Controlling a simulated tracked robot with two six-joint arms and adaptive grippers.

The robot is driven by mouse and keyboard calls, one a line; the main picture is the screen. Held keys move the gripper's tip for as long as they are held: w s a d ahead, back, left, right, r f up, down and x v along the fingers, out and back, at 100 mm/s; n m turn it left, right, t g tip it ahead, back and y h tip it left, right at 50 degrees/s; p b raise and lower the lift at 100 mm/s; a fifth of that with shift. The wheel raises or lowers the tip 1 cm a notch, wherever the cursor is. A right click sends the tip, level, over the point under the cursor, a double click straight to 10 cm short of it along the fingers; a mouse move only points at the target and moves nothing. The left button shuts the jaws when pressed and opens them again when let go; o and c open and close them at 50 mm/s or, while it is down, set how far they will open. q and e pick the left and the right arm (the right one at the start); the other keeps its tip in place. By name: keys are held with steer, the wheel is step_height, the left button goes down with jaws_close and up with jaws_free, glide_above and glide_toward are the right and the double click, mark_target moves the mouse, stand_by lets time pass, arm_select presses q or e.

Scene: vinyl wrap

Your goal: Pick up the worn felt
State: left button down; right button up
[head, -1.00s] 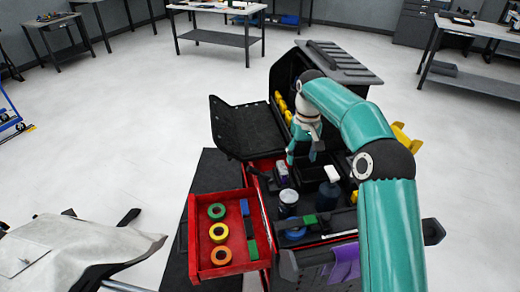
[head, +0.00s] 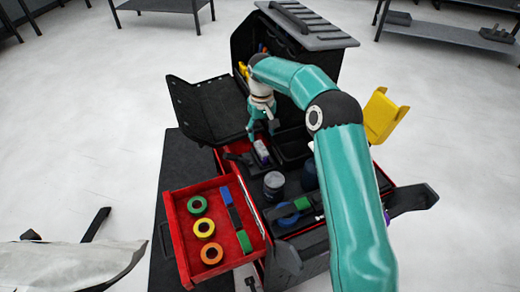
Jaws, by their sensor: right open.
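I cannot tell for certain which thing is the worn felt. The open red drawer (head: 180,238) holds a flat strip in blue (head: 225,195), dark (head: 234,218) and green (head: 244,241) pieces, which may be felt or squeegees. My right gripper (head: 262,132) is open and empty, pointing down over the back of the tool cart's top, beyond the drawer. A small white and purple container (head: 261,151) stands just below it. My left gripper is out of view.
The drawer also holds green (head: 197,205), yellow (head: 204,228) and orange (head: 211,254) tape rolls. On the cart are a dark jar (head: 273,185), a blue roll (head: 287,214) and a green block (head: 302,203). A black side panel (head: 208,108) juts left. My right arm hides the cart's right part.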

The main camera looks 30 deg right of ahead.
mark_target(261, 148)
steer(key=shift+s+f, duration=0.1)
steer(key=shift+f, duration=0.6)
step_height(261, 148, down, 4)
steer(key=shift+s+a+f+p, duration=0.15)
steer(key=shift+f+p, duration=0.1)
steer(key=shift+p, duration=0.65)
steer(key=shift+f, duration=0.4)
steer(key=c, duration=0.9)
